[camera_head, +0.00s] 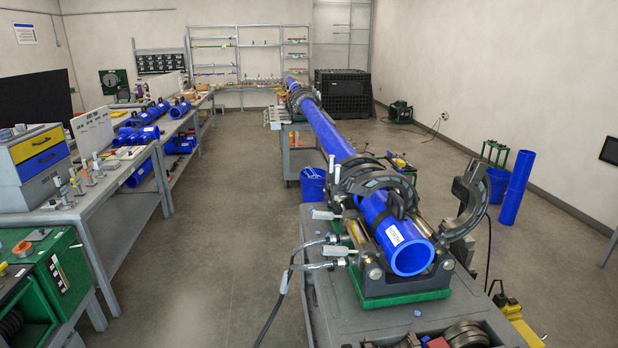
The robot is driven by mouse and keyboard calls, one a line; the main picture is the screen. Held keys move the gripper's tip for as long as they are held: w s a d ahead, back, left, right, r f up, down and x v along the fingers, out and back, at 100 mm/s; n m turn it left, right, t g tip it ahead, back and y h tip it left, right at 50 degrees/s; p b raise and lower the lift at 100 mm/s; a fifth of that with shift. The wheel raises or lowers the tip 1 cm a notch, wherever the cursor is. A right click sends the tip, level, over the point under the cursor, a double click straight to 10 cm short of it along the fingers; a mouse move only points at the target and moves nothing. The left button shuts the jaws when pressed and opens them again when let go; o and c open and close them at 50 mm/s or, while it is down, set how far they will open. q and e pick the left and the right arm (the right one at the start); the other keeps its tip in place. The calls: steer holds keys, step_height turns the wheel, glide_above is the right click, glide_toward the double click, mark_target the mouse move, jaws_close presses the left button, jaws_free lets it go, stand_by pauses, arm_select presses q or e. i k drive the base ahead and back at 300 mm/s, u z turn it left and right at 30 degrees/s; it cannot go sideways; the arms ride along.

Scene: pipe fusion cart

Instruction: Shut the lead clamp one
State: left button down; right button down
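The fusion machine (404,297) sits on the grey cart (322,300) and carries a blue pipe end (400,240) with a white label. A dark upper clamp jaw (468,204) at the near right stands swung up and open, clear of the pipe. Further back, dark curved clamp jaws (384,184) arch above the pipe; I cannot tell whether they are closed or raised. No label shows which clamp is number one. Neither of my grippers is in view.
Hydraulic hoses (291,268) hang off the cart's left side. Tools and a round metal part (466,335) lie at its front. The left workbench (92,217) holds drawers and fittings. The floor (225,230) between bench and cart is clear.

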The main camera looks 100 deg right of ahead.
mark_target(366, 184)
steer(key=i, duration=0.35)
steer(key=z, duration=2.45)
steer(key=i, duration=2.15)
steer(key=z, duration=1.4)
steer(key=i, duration=0.75)
steer(key=z, duration=1.15)
